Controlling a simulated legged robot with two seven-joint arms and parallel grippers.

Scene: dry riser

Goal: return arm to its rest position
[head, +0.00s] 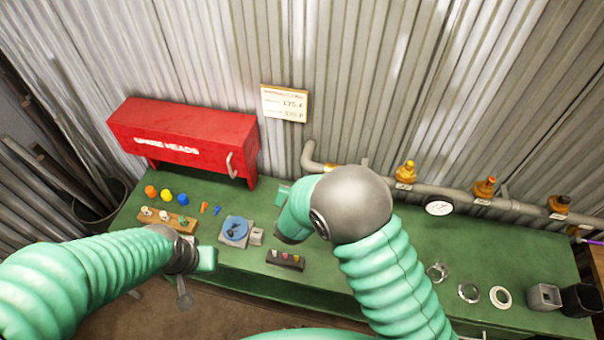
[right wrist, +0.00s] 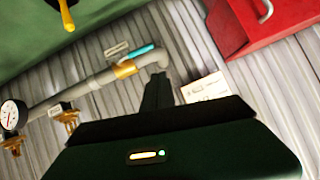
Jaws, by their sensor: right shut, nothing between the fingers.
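In the head view my right arm (head: 395,275) comes in from the lower right, bends at a large grey joint (head: 352,203) and folds to the left above the green bench (head: 420,222). Its gripper is mostly hidden there behind the arm. In the right wrist view the dark right gripper (right wrist: 158,84) is shut and empty, in front of the wall and pipe. My left arm (head: 85,275) reaches in from the left. Its gripper (head: 184,292) points down at the bench's front edge; its finger gap is not clear.
A red "SPARE HEADS" box (head: 185,135) stands back left. A grey pipe (head: 455,192) with several valves and a gauge (head: 439,208) runs along the corrugated wall. A blue-topped fixture (head: 236,229), small dark rack (head: 285,260), rings and cups (head: 543,297) sit on the bench.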

